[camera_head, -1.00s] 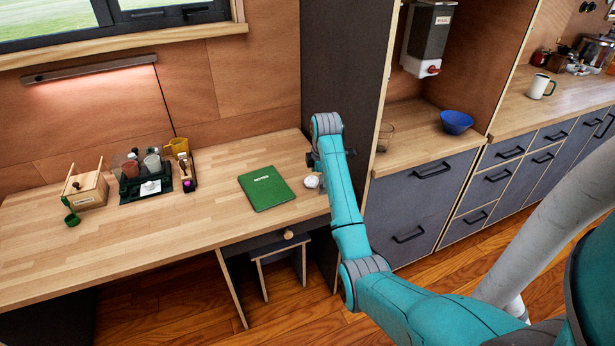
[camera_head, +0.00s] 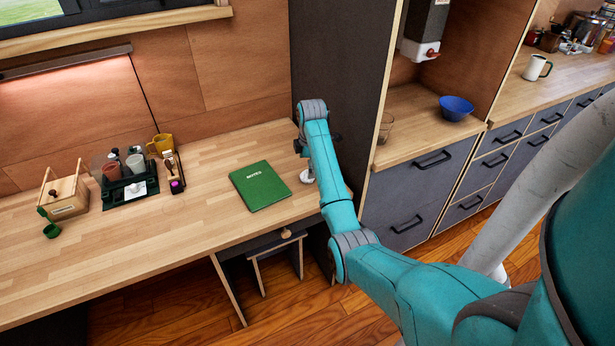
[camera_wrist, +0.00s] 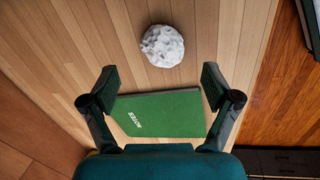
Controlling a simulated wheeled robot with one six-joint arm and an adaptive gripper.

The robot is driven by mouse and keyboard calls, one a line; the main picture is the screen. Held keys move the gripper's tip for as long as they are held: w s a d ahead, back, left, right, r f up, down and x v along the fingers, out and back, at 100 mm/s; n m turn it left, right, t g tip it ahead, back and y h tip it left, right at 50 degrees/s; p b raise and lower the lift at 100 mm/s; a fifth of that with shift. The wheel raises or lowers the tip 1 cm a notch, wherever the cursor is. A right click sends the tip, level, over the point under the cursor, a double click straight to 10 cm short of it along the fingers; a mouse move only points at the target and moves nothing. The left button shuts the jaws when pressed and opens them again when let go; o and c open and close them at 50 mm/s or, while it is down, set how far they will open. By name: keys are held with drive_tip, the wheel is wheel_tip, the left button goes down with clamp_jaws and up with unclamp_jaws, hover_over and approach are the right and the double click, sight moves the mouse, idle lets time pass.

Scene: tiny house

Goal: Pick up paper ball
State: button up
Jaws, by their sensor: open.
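The white crumpled paper ball (camera_wrist: 162,46) lies on the wooden desk, beyond my open fingertips in the wrist view. In the head view the paper ball (camera_head: 307,176) shows as a small white patch beside my arm, partly hidden by it. My gripper (camera_wrist: 160,84) is open and empty, with its two dark fingers spread over the green notebook (camera_wrist: 160,114). The paper ball sits apart from the fingers, roughly centred between them. In the head view the notebook (camera_head: 260,186) lies just left of the ball.
On the desk (camera_head: 150,235) stand a wooden box (camera_head: 65,196), a dark tray of cups (camera_head: 128,183) and a yellow mug (camera_head: 161,144). A tall dark panel (camera_head: 340,80) rises behind my arm. A blue bowl (camera_head: 456,107) stands on the counter at right.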

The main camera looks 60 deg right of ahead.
drive_tip(key=shift+w+d+f, duration=0.1)
drive_tip(key=shift+d+f, duration=0.1)
drive_tip(key=shift+f, duration=1.1)
drive_tip(key=shift+d+f, duration=0.15)
drive_tip(key=shift+f, duration=1.15)
drive_tip(key=c, duration=0.8)
